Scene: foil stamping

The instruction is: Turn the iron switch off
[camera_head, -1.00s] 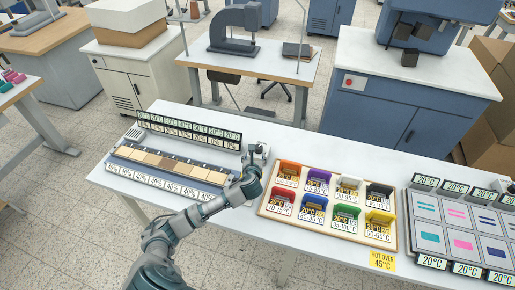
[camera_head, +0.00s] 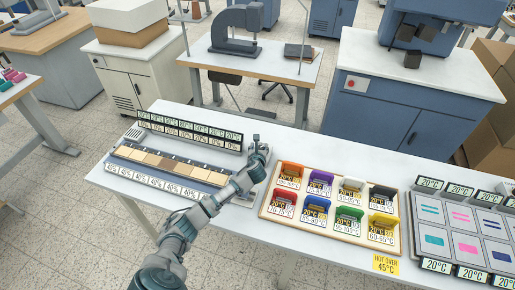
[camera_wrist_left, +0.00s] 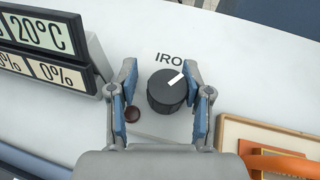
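The iron switch is a round black knob (camera_wrist_left: 168,96) with a white pointer mark, tilted to the upper right, under the partly hidden label "IRO" in the left wrist view. My left gripper (camera_wrist_left: 160,80) is open, with one blue-padded finger on each side of the knob. The right finger is close to the knob; a gap shows on the left. Contact is not clear. In the head view my left gripper (camera_head: 257,147) reaches down to the table between the swatch strip and the colour tray, hiding the knob. My right gripper is not in view.
A small dark red lamp (camera_wrist_left: 132,114) sits left of the knob. Temperature displays (camera_head: 190,132) and a strip of tan swatches (camera_head: 165,162) stand to the left. A wooden tray (camera_head: 330,235) of coloured holders lies close on the right. A grey panel (camera_head: 420,215) lies farther right.

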